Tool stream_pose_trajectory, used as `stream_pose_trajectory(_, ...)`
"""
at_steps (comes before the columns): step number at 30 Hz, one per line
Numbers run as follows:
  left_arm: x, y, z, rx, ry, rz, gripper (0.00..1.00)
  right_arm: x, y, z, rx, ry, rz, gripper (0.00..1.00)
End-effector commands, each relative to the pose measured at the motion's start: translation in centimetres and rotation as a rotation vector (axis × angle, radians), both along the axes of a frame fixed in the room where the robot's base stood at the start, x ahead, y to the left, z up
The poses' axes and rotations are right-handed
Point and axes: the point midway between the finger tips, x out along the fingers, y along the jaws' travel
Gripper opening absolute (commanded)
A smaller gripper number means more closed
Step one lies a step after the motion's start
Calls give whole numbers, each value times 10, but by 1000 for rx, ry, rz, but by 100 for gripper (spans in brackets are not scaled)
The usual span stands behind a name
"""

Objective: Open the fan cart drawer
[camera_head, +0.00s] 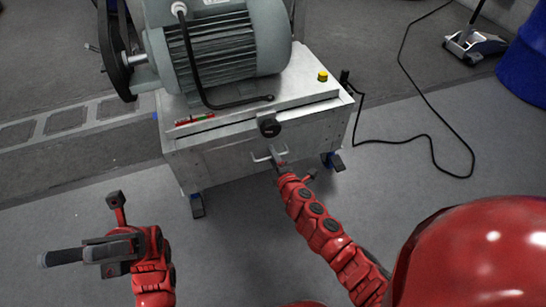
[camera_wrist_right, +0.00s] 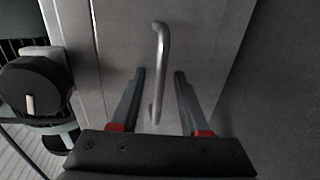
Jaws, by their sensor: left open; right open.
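The fan cart (camera_head: 215,160) is a pale metal box, and its drawer front (camera_head: 225,160) looks flush with the cart body. A light bar handle (camera_head: 262,157) is on this front. In the right wrist view the handle (camera_wrist_right: 160,60) is a grey bar that passes between the two fingers of my open right gripper (camera_wrist_right: 160,76). Whether the fingers touch it I cannot tell. In the head view my right gripper (camera_head: 276,162) is at the handle, partly hidden by its arm. My left gripper (camera_head: 72,256) is open and empty, away from the cart at the lower left.
A large grey motor (camera_head: 225,50) with a black cable sits on the cart top. A black round knob (camera_head: 269,127) is above the handle and a yellow button (camera_head: 323,75) is at the top right corner. A black cable (camera_head: 435,140) lies on the floor to the right. The floor in front is clear.

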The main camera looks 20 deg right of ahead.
Motion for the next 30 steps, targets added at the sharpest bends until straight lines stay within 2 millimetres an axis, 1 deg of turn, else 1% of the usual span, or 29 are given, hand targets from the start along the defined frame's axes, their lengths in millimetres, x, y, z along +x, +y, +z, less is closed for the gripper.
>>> stream_pose_trajectory(2, 0, 0, 0, 0, 1, 0, 50, 0, 0, 0, 0, 0, 0, 45)
stream_pose_trajectory(3, 0, 0, 0, 1, 1, 0, 50, 0, 0, 0, 0, 0, 0, 38)
stream_pose_trajectory(5, 0, 0, 0, 1, 1, 0, 50, 0, 0, 0, 0, -1, 0, 27)
stream_pose_trajectory(9, 0, 0, 0, 1, 1, 0, 50, 0, 0, 0, 0, -1, 1, 2)
stream_pose_trajectory(10, 0, 0, 0, 1, 1, 0, 50, 0, 0, 0, 0, -1, 1, 0)
stream_pose_trajectory(30, 0, 0, 0, 1, 1, 0, 50, 0, 0, 0, 0, -1, 1, 0)
